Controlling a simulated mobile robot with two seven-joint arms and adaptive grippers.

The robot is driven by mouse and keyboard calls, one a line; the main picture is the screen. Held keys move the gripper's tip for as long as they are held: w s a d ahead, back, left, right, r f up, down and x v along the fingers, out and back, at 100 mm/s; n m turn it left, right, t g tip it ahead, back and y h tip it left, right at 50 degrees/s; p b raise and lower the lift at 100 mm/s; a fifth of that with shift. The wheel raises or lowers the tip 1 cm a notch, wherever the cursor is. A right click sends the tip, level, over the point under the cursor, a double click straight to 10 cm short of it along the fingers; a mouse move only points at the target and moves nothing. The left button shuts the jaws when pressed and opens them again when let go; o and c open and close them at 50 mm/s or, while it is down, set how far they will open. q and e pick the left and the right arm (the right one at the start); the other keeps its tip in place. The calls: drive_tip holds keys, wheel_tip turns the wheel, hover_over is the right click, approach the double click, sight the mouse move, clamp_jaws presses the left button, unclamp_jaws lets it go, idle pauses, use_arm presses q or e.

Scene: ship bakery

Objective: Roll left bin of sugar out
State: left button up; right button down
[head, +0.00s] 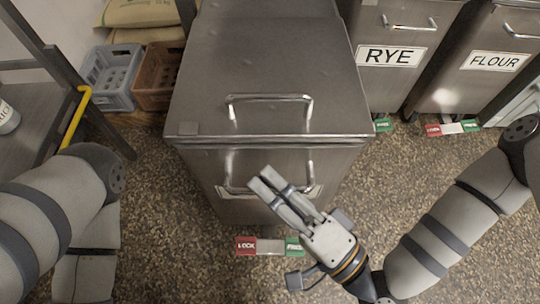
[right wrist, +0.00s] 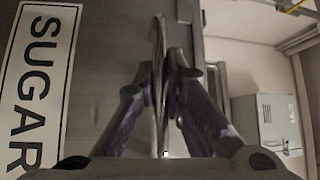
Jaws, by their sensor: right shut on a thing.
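The steel sugar bin (head: 200,105) fills the middle of the head view, with a lid handle (head: 268,99) on top and another handle (head: 237,189) on its front. Its SUGAR label (right wrist: 40,85) shows in the right wrist view; in the head view my gripper hides most of it. My right gripper (head: 268,181) is shut on the front handle, and the wrist view shows the bar (right wrist: 160,60) between its fingers. A red LOCK pedal (head: 246,246) and a green pedal (head: 294,246) sit at the bin's foot. My left gripper is out of view.
The RYE bin (head: 392,80) and FLOUR bin (head: 480,85) stand farther back to the right. Grey (head: 108,75) and brown (head: 153,92) crates lie behind left, near a dark shelf frame (head: 70,65). The speckled floor (head: 190,270) before the bin is clear.

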drive_tip(key=shift+s, duration=0.8)
drive_tip(key=c, duration=1.7)
unclamp_jaws()
drive_tip(key=shift+o, duration=0.2)
drive_tip(key=shift+s+d, duration=0.1)
drive_tip(key=v, duration=1.1)
drive_tip(key=shift+s+d, duration=0.25)
drive_tip(key=shift+s, duration=0.1)
